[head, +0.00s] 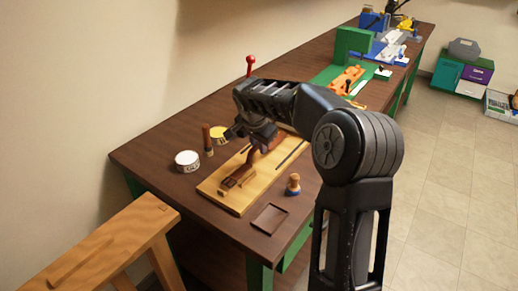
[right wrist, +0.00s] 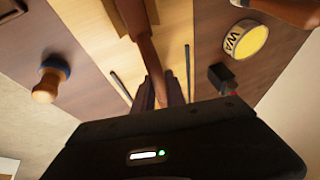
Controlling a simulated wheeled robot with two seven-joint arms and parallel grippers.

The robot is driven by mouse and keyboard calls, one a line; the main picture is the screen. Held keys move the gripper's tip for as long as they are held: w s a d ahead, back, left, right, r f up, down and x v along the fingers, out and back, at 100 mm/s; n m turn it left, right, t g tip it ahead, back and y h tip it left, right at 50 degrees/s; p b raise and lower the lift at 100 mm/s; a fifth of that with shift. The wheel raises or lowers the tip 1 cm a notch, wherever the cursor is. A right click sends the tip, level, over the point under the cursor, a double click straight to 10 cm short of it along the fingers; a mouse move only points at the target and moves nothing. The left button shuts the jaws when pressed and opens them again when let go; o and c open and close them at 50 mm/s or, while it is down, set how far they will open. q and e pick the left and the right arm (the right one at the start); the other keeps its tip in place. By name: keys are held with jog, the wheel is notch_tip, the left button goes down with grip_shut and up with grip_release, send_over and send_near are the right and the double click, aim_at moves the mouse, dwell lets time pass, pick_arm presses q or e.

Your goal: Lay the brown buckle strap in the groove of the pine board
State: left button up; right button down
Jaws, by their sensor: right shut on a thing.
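The pine board (head: 232,203) lies flat on the dark bench top; it also shows in the right wrist view (right wrist: 97,45). Narrow dark lines run along it, one (head: 292,153) to the right of my gripper in the head view; I cannot tell which is the groove. My right gripper (head: 262,143) is over the board, shut on the brown buckle strap (head: 252,160). In the right wrist view the strap (right wrist: 148,50) runs between the fingers (right wrist: 160,92) and away along the board. Whether the strap touches the board is unclear. My left gripper is not in view.
A white tin (head: 187,162), a yellow-topped tin (head: 219,133) and a brown-handled tool (head: 207,140) stand left of the board. A blue-banded wooden knob tool (head: 293,186) and a dark shallow tray (head: 270,218) are at its right and front. A green fixture (head: 353,45) stands farther back.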

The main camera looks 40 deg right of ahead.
jog(key=shift+f, duration=0.7)
jog(key=shift+f, duration=0.25)
jog(key=c, duration=1.4)
grip_release()
jog(key=shift+r, duration=0.1)
jog(key=shift+o, duration=0.2)
jog(key=shift+r, duration=0.15)
jog(key=v, duration=1.2)
jog(key=shift+b, duration=0.4)
